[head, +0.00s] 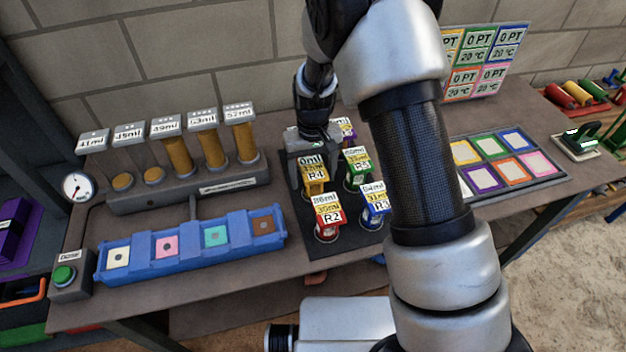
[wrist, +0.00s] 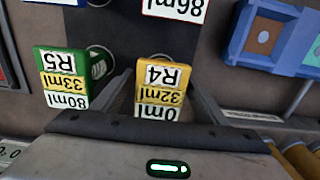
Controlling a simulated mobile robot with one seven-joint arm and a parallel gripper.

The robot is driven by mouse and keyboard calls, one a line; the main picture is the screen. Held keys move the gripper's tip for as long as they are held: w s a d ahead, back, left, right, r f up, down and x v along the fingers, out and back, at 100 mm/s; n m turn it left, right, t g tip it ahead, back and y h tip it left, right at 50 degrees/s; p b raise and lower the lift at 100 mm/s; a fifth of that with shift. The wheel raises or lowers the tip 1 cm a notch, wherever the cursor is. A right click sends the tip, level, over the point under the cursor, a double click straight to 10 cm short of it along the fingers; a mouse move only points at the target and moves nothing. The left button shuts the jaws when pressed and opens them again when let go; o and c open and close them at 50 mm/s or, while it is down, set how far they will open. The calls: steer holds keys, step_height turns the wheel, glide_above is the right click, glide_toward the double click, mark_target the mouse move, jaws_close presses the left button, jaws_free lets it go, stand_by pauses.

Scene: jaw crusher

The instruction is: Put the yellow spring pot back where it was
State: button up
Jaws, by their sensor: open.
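The yellow spring pot (head: 314,177), tagged R4 with 0ml and 32ml, stands upright on the dark mat (head: 352,241) in the head view. It also shows in the wrist view (wrist: 163,84). My gripper (head: 309,170) is open over the pot, pointing down. In the wrist view one finger is on each side of the yellow pot, with a visible gap on the right. The wrist view does not clearly show whether the left finger touches. The pot's lower body is mostly hidden by its tag.
The green pot R5 (head: 357,160) stands close beside the yellow one. The red pot R2 (head: 327,210) and blue pot R3 (head: 374,198) are nearer. A purple-tagged pot (head: 347,128) is partly hidden behind. A blue rack (head: 190,243) lies left, a colour-square board (head: 548,167) right.

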step_height(320, 180, up, 10)
steer(key=shift+f, duration=0.15)
steer(key=s+d+r+m+t, duration=0.1)
steer(key=s+d+r, duration=0.3)
steer(key=r, duration=0.2)
steer(key=s+d+r+t, duration=0.1)
steer(key=s+d+r, duration=0.2)
steer(key=s+r, duration=0.25)
steer(key=s+d+r+m+t, duration=0.1)
steer(key=s+d+r+t, duration=0.1)
steer(key=s+d+r, duration=0.35)
steer(key=s+d+r+m+t+p, duration=0.1)
steer(key=s+d+r+p, duration=0.1)
steer(key=s+r, duration=0.3)
steer(key=shift+s+r+t, duration=0.15)
steer(key=shift+s+t, duration=0.15)
steer(key=shift+s, duration=1.2)
